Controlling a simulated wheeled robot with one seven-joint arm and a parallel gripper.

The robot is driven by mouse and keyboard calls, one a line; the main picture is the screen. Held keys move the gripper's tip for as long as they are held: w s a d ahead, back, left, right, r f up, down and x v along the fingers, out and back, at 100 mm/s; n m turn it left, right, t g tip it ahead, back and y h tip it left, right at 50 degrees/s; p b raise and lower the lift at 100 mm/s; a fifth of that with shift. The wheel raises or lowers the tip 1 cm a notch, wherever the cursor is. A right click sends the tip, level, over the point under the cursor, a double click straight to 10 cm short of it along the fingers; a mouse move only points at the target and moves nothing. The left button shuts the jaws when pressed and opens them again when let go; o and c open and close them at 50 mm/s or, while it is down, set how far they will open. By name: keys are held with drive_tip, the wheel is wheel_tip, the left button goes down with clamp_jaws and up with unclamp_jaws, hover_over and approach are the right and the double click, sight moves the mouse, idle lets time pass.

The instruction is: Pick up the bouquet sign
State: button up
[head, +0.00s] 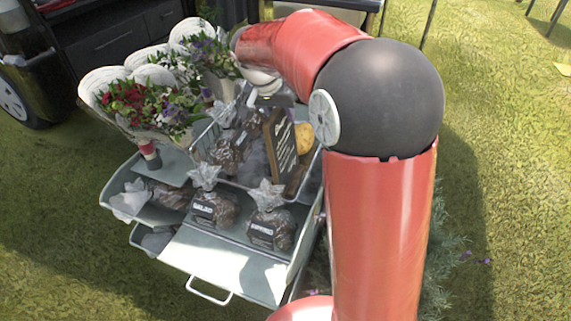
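A dark sign (281,146) with white handwriting and a brown wooden edge stands tilted among wrapped goods in the upper part of a grey-green metal display box. The writing is too small to read, so I cannot tell for sure that it is the bouquet sign. My red arm reaches over the box from the right. My gripper (262,90) shows only in part under the end of the arm, above and slightly left of the sign's top edge. Its fingers are mostly hidden, and I see nothing clearly held.
Paper-wrapped bouquets (150,98) stand at the box's upper left. Wrapped, labelled bags (269,229) sit in the box's (220,262) front trays. A dark vehicle (110,38) stands behind at left. Plants grow right of my arm. Open grass (70,240) lies at front left.

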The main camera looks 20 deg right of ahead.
clamp_jaws()
idle(1.4)
